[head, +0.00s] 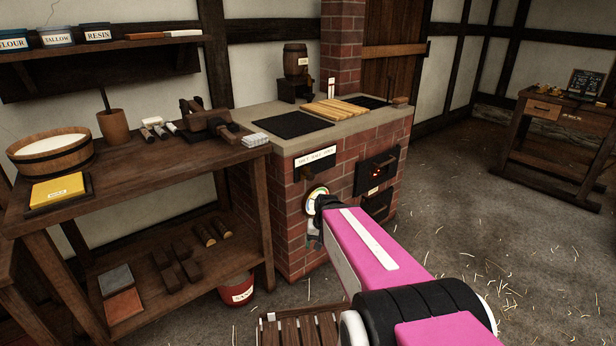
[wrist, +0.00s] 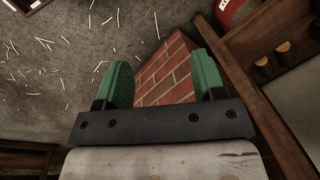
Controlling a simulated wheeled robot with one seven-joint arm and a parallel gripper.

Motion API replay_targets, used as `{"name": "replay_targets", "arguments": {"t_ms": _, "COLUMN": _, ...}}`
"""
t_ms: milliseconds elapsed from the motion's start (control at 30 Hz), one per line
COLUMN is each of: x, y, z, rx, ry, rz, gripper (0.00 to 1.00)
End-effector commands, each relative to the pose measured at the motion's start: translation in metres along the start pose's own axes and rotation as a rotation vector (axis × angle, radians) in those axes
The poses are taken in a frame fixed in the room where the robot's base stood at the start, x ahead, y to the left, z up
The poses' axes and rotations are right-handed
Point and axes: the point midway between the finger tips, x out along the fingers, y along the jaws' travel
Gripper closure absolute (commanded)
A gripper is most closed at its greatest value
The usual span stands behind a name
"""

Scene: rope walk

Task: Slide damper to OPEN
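The brick stove (head: 290,235) stands at the middle of the head view. On its left brick face, near the top, is a white label plate (head: 315,157) whose words are too small to read surely. A dark handle-like piece (head: 306,173) sits just below the plate's left end; it may be the damper, but its setting is unclear. My gripper (wrist: 162,82) shows in the wrist view with two green fingers apart and nothing held. The stove's brickwork (wrist: 168,70) lies beyond and between them. In the head view my arm mostly hides the gripper, low in front of the stove.
A round dial (head: 317,200) is on the stove below the plate, partly behind my arm. Dark iron doors (head: 376,172) are right of it. Floor to the right is open.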

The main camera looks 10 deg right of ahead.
Motion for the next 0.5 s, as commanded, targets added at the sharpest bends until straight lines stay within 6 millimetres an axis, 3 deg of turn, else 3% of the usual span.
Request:
{"name": "replay_targets", "arguments": {"t_ms": 267, "x": -0.002, "y": -0.037, "z": -0.050, "rx": 0.474, "ry": 0.022, "rz": -0.422, "gripper": 0.37}}
{"name": "replay_targets", "arguments": {"t_ms": 500, "x": -0.029, "y": -0.051, "z": -0.109, "rx": 0.953, "ry": -0.041, "rz": -0.840, "gripper": 0.37}}
